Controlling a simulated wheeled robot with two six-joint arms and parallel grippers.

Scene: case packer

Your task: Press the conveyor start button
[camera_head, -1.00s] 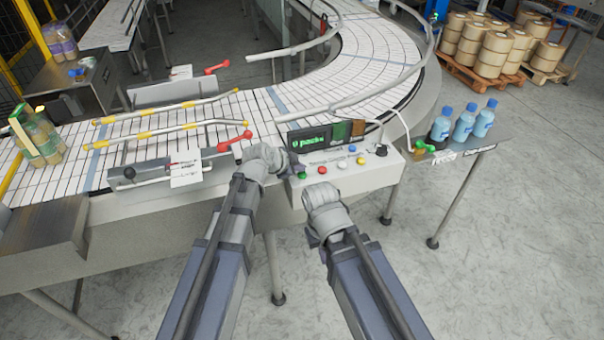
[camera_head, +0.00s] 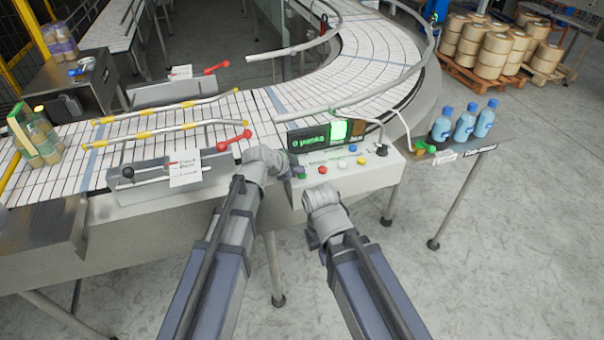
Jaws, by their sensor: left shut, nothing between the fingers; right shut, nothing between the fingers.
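The control box (camera_head: 365,177) stands at the front edge of the conveyor, with green, red, white, yellow and blue buttons on top. The green button (camera_head: 302,175) is at its left end, and the red button (camera_head: 322,170) is to its right. My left gripper (camera_head: 297,167) is shut and empty, with its tip right at the green button. Whether it touches the button is hard to tell. My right gripper (camera_head: 322,198) is shut and empty in front of the box, its fingers mostly hidden by the wrist. The green lamp (camera_head: 339,131) beside the display (camera_head: 308,140) is lit.
The curved conveyor (camera_head: 370,60) runs behind the box. A red-handled lever (camera_head: 236,139) is left of my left gripper. A bottle pack (camera_head: 38,138) stands on the belt at left. Blue bottles (camera_head: 464,125) stand on a side shelf at right. Pallets of rolls are at back right.

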